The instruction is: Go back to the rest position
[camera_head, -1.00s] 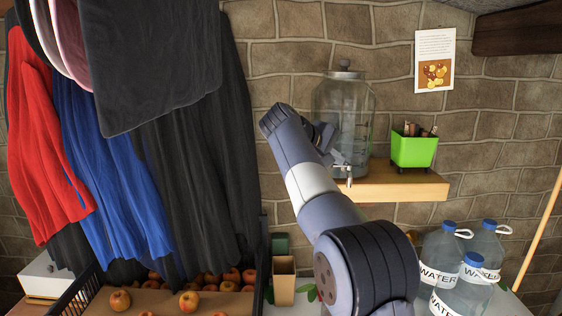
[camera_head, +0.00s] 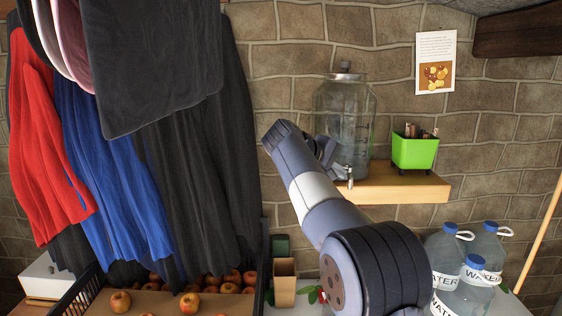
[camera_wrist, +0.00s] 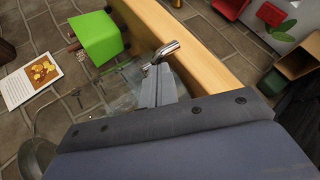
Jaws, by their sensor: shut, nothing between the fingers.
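My gripper (camera_head: 330,158) is in front of the glass jar (camera_head: 345,122), left of its metal tap (camera_head: 349,180). In the wrist view its two fingers (camera_wrist: 157,84) lie together with nothing between them. The tap (camera_wrist: 164,50) shows just beyond the fingertips there; I cannot tell whether they touch it. My arm reaches up from the lower right and hides part of the jar's left side.
The jar and a green box (camera_head: 414,151) stand on a wooden wall shelf (camera_head: 400,189). Water bottles (camera_head: 463,285) stand at lower right, apples (camera_head: 190,303) in a crate at lower left. Clothes (camera_head: 150,75) hang at left.

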